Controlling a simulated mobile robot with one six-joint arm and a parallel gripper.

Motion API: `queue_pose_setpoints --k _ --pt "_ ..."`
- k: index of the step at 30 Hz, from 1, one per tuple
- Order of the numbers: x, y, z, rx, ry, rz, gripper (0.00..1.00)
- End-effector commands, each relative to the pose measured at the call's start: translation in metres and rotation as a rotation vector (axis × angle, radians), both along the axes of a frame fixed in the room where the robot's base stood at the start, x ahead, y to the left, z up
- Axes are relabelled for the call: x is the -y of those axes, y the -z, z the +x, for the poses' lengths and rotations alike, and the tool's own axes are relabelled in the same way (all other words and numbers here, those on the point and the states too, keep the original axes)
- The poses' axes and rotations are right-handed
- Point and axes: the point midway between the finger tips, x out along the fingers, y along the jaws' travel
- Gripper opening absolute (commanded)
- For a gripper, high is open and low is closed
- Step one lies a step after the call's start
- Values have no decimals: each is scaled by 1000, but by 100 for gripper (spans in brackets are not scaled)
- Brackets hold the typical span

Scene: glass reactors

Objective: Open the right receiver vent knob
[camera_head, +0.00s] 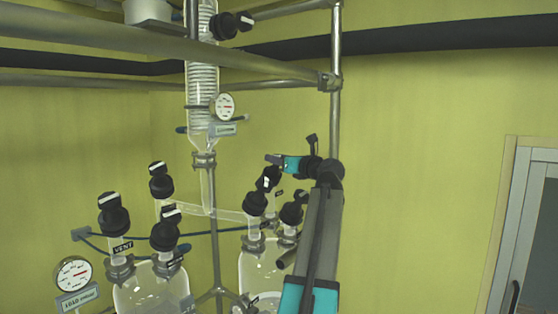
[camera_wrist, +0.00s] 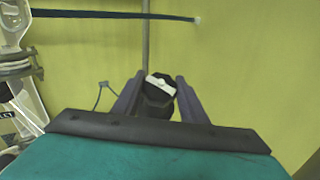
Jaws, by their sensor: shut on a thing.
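A black knob with a white bar on its top (camera_wrist: 160,86) sits between the two dark fingers of my gripper (camera_wrist: 157,92) in the wrist view. The gripper is shut on it, with one finger on each side. In the head view my gripper's teal body (camera_head: 291,163) is above the right glass vessel (camera_head: 258,267). A black knob (camera_head: 270,177) lies just below it, and two more black knobs, one at the left (camera_head: 255,203) and one at the right (camera_head: 293,213), stand on that vessel's necks. The fingertips are hard to make out in the head view.
A left glass vessel (camera_head: 148,289) carries several black knobs and a VENT label (camera_head: 123,247). A gauge (camera_head: 73,273) is at far left. A glass condenser column (camera_head: 203,90) and metal frame pipes (camera_head: 336,120) stand behind and above.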

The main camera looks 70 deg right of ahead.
Motion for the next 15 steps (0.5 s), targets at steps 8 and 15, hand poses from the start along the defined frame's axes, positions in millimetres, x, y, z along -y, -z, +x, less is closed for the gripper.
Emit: queue_pose_setpoints --k 8,15 --pt "4 1 -1 -24 -86 -43 16" --pt "3 0 0 -52 -198 -100 16"
